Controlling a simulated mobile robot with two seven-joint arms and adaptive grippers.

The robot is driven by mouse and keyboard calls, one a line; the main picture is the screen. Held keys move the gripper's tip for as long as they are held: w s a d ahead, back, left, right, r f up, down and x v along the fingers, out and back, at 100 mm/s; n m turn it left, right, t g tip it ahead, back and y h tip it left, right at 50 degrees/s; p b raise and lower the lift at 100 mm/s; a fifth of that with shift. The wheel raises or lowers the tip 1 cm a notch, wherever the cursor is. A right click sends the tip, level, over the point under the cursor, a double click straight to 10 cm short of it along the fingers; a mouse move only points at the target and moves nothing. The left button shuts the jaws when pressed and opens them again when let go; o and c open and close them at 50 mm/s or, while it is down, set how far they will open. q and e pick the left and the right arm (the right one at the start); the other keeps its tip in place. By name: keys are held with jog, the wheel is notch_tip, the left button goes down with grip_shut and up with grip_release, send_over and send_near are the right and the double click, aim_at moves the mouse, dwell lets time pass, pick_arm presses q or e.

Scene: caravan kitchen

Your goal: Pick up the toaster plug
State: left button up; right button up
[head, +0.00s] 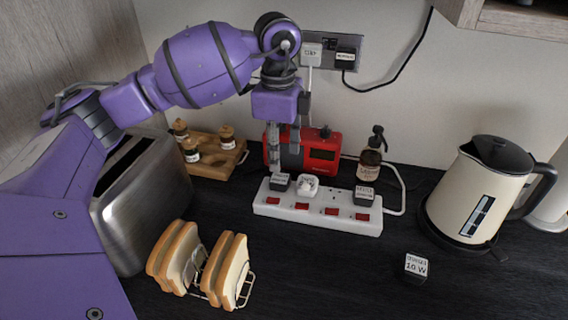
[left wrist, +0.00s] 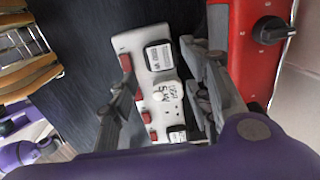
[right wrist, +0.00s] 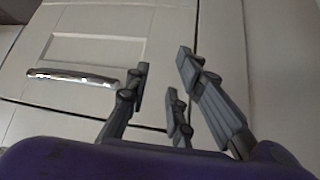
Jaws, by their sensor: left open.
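A white power strip (head: 345,215) with red switches lies on the dark worktop. It holds a dark plug (head: 280,182) at its left end, a white plug (head: 307,186) beside it and another dark plug (head: 364,196) towards the right. I cannot read which label names the toaster. My left gripper (head: 285,150) points down over the strip's left end. In the left wrist view its open fingers (left wrist: 168,88) stand either side of the strip, with the dark plug (left wrist: 158,56) and white plug (left wrist: 164,95) between them. My right gripper (right wrist: 165,80) is open and empty before a cabinet front.
A red device (head: 320,150) stands close behind the strip, with a soap bottle (head: 370,165) beside it. The toaster (head: 150,200) and toast rack (head: 215,265) are to the left. A kettle (head: 480,195) and loose labelled plug (head: 416,268) are right. Front-centre worktop is clear.

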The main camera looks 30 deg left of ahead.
aim_at(279, 179)
pick_arm(q)
jog(key=shift+s+d+f, duration=0.1)
jog(key=shift+s+f, duration=0.1)
jog(key=shift+f, duration=1.1)
notch_tip(279, 179, down, 4)
jog(key=shift+f, duration=0.1)
jog(key=shift+c, duration=1.1)
jog(key=shift+w, duration=0.1)
jog(key=c, duration=0.6)
jog(key=shift+c, duration=0.2)
pick_arm(e)
jog(key=shift+w+d+r, duration=0.1)
jog(key=shift+w+r, duration=0.05)
jog(key=shift+r, duration=0.15)
